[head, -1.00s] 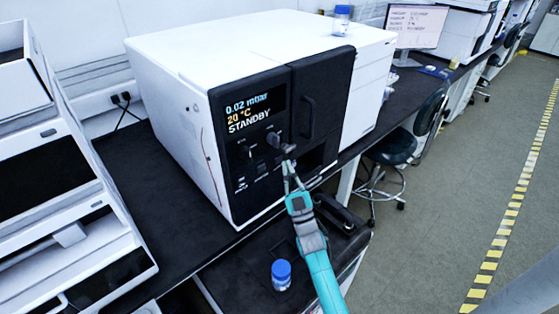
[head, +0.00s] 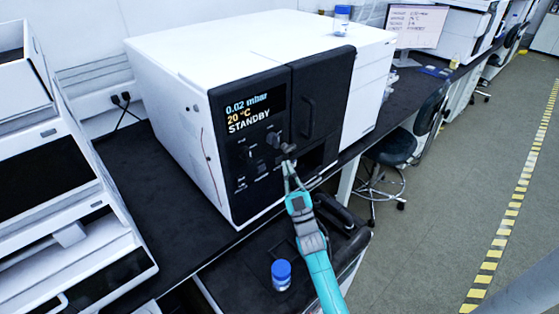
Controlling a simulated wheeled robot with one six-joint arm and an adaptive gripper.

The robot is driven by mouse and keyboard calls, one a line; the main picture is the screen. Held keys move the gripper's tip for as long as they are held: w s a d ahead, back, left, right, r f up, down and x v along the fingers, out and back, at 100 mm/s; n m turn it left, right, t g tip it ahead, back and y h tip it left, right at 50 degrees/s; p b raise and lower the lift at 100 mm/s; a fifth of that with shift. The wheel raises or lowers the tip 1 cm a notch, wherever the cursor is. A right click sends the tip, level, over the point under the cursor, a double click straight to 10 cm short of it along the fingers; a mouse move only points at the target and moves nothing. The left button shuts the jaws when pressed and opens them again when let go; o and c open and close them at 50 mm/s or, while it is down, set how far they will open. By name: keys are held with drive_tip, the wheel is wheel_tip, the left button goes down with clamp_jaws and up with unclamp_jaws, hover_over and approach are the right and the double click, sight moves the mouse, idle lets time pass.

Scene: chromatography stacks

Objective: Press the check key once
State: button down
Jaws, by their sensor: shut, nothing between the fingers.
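The white instrument (head: 240,50) stands on the black bench with a dark front panel (head: 250,200). Its display (head: 250,112) reads 0.02 mbar, 20 °C and STANDBY. Below the display are a round dark knob (head: 273,140) and several small dark keys with white labels, one of them a key at the lower left (head: 241,187). The labels are too small to read, so I cannot tell which key is the check key. My gripper (head: 288,160) is shut and empty in front of the panel's right part, below and right of the knob. I cannot tell whether it touches anything.
A blue-capped bottle (head: 281,275) stands on the lower black surface left of my arm. Another blue-capped bottle (head: 341,19) stands on the instrument. A black door with a handle (head: 308,118) is right of the panel. White equipment (head: 60,160) stands at left; a stool (head: 390,145) at right.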

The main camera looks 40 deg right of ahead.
drive_tip(key=shift+w, duration=0.15)
drive_tip(key=shift+w, duration=0.3)
drive_tip(key=shift+w, duration=0.35)
idle(0.9)
idle(0.3)
drive_tip(key=shift+s, duration=0.8)
drive_tip(key=shift+s+d, duration=0.1)
drive_tip(key=shift+s, duration=2.4)
